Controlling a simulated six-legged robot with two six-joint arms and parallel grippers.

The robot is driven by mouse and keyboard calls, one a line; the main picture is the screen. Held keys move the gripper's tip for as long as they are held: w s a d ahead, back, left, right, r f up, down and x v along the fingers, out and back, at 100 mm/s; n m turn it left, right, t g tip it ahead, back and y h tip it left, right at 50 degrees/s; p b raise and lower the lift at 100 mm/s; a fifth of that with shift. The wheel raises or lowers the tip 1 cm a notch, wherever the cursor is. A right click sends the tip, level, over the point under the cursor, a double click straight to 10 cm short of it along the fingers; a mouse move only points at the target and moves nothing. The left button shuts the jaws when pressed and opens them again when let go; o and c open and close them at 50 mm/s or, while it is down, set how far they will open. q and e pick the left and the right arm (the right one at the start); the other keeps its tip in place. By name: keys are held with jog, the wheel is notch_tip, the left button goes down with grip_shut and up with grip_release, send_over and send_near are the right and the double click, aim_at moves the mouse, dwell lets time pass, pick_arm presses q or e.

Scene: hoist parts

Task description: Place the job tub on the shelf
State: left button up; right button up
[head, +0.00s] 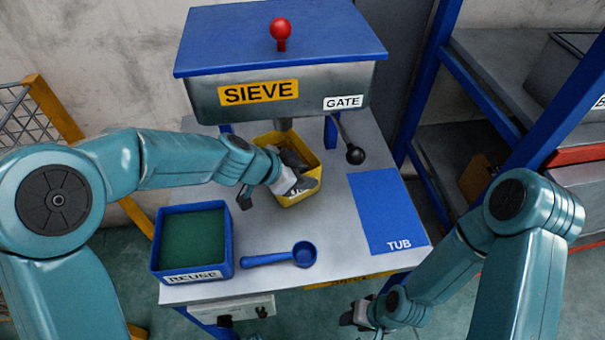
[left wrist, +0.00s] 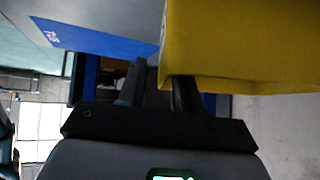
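The job tub, a yellow open tub (head: 312,172), stands on the grey bench under the sieve's spout. My left gripper (head: 298,176) is at the tub, over its opening and near side, and hides part of it. In the left wrist view the tub's yellow wall (left wrist: 240,45) fills the upper right. The left fingers (left wrist: 157,88) are apart there, with the wall's edge between them and the wall covering part of one finger. No firm grip shows. My right gripper (head: 352,315) is low in front of the bench, away from the tub; its opening is unclear.
The sieve (head: 255,95) with its gate lever (head: 350,145) stands above the tub. A blue REUSE bin (head: 193,240), a blue scoop (head: 285,256) and a blue TUB mat (head: 385,210) lie on the bench. A blue-framed shelf rack (head: 480,90) stands at the right.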

pick_arm(q)
jog(key=shift+r, duration=0.15)
jog(key=p+v, duration=0.1)
jog(key=v, duration=0.5)
jog(key=shift+s+a+r, duration=0.1)
jog(key=shift+a+r, duration=0.1)
jog(key=shift+r, duration=0.05)
jog(key=shift+s+a+r, duration=0.25)
jog(key=shift+a, duration=0.05)
